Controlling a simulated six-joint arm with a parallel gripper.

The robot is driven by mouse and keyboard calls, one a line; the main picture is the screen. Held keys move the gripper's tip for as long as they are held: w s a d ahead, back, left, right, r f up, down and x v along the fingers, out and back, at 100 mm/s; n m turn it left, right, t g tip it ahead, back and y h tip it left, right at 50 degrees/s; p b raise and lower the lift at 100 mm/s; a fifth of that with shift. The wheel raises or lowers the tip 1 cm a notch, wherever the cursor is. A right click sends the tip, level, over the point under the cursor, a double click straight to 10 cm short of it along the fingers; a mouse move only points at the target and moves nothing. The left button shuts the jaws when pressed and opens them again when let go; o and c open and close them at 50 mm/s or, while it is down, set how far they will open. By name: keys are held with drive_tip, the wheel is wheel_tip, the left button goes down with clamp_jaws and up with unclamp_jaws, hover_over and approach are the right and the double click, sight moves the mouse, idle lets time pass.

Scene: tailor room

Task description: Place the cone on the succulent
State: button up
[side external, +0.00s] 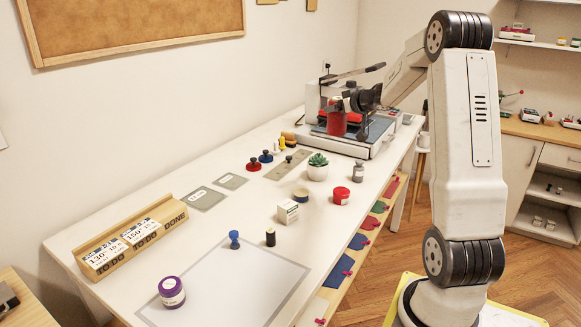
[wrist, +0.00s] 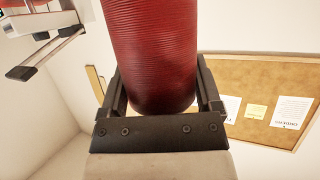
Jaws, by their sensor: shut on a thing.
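My gripper (wrist: 160,100) is shut on a red ribbed cone of thread (wrist: 150,50), which fills the middle of the wrist view between the two fingers. In the side view the red cone (side external: 337,123) is held up in the air, in front of the heat press at the far end of the table. The succulent (side external: 318,167) is a small green plant in a white pot, standing on the table, nearer and lower than the held cone. The cone and the succulent are apart.
The heat press (side external: 362,136) stands just behind my gripper. A white box (side external: 287,211) and black spool (side external: 270,236) stand nearer the front.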

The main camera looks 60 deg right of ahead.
drive_tip(key=w+d+f, duration=0.9)
drive_tip(key=w, duration=0.1)
idle(0.9)
drive_tip(key=shift+d+f, duration=0.15)
drive_tip(key=shift+w+d+f, duration=0.1)
drive_tip(key=shift+f, duration=0.8)
drive_tip(key=shift+w+d+f, duration=0.1)
drive_tip(key=shift+f, duration=0.75)
drive_tip(key=shift+f, duration=0.1)
